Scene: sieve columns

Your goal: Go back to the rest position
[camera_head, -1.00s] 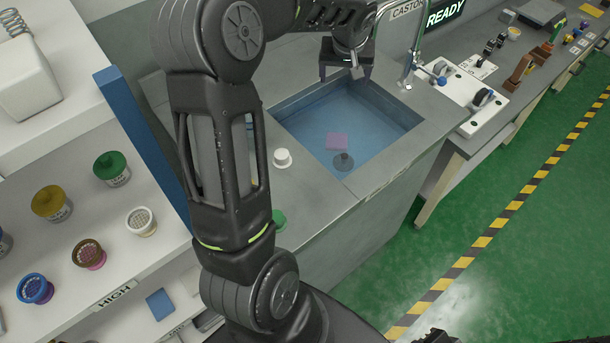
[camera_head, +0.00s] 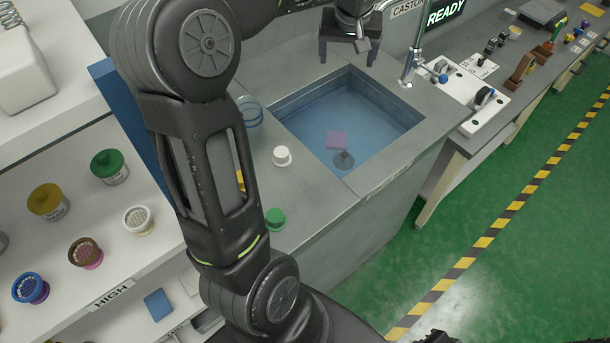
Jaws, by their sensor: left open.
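My left gripper (camera_head: 346,52) is open and empty. It points down above the back edge of the sink (camera_head: 379,109), with its two dark fingers apart. My left arm comes in from the left and hides part of the counter. My right gripper cannot be made out; only a small dark piece shows at the bottom edge.
The sink holds a pink block (camera_head: 337,139) and a dark drain piece (camera_head: 343,160). A white cap (camera_head: 282,156), a green cap (camera_head: 275,219) and a clear container (camera_head: 249,111) stand on the counter. Shelves at left hold several capped jars (camera_head: 110,167).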

